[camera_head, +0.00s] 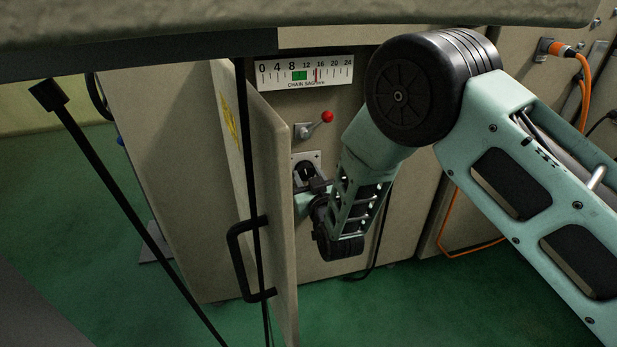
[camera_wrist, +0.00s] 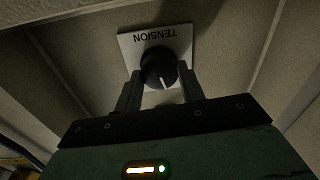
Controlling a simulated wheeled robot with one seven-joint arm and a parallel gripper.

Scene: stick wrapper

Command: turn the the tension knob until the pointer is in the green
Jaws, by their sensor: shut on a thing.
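The black tension knob (camera_wrist: 158,68) sits on a white plate marked TENSION (camera_wrist: 183,40), upside down in the wrist view. A white line shows on the knob's face. My gripper (camera_wrist: 160,82) is shut on the knob, one finger at each side. In the head view, my gripper (camera_head: 312,188) reaches the knob plate (camera_head: 306,158) and partly hides it. Above is the chain sag scale (camera_head: 305,72), numbered 0 to 24. Its green band (camera_head: 299,75) lies around 8 to 12. The red pointer (camera_head: 316,74) stands right of the green, a little short of 16.
A red-tipped lever (camera_head: 326,117) sits between scale and knob. An open door (camera_head: 270,200) with a black handle (camera_head: 243,262) stands close left of my gripper. A dark beam (camera_head: 180,50) crosses above. Orange cables (camera_head: 584,85) hang at right. Green floor (camera_head: 395,310) is below.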

